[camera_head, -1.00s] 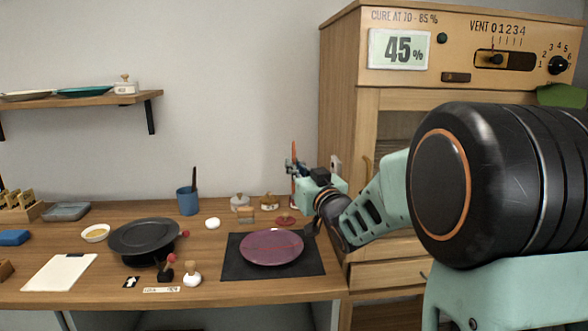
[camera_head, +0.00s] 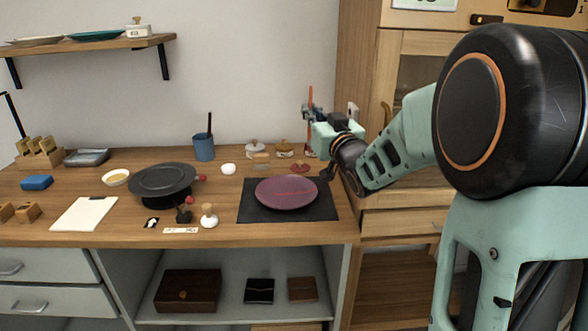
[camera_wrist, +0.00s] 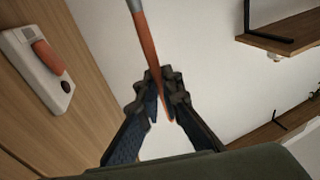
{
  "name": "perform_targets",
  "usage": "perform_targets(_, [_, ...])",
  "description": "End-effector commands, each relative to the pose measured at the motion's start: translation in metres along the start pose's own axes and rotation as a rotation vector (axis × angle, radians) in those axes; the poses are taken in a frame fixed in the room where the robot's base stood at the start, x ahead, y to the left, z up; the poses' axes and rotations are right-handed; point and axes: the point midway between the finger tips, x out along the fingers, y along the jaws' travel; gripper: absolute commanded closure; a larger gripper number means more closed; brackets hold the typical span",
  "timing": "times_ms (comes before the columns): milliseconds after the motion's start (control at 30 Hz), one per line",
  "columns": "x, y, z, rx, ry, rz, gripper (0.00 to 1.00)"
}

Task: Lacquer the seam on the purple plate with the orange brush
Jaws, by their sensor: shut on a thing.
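The purple plate (camera_head: 287,193) lies on a dark mat (camera_head: 250,214) at the right part of the workbench. Faint reddish lines cross its face; their detail is too small to tell. My gripper (camera_head: 311,118) is above and behind the plate's right side, near the cabinet. The orange brush (camera_head: 310,97) stands upright in it. In the wrist view my gripper (camera_wrist: 163,98) is shut on the orange brush (camera_wrist: 143,35), whose shaft runs between the two fingers. The brush's tip cannot be made out.
A red disc (camera_head: 300,168) and small lidded pots (camera_head: 255,149) stand behind the mat. The wooden cabinet (camera_head: 362,90) rises close at the right.

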Motion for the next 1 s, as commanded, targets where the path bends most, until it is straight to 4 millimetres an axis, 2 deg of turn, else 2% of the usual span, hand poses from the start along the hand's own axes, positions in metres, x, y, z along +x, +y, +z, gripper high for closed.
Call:
perform_targets(133, [0.002,-0.003,0.006,0.030,-0.008,0.001,1.00])
perform_targets(300, [0.011,-0.019,0.041,0.218,-0.057,0.016,1.00])
perform_targets(467, [0.014,-0.026,0.062,0.331,-0.086,0.033,1.00])
perform_targets(1000, [0.009,-0.027,0.104,0.337,-0.086,0.035,1.00])
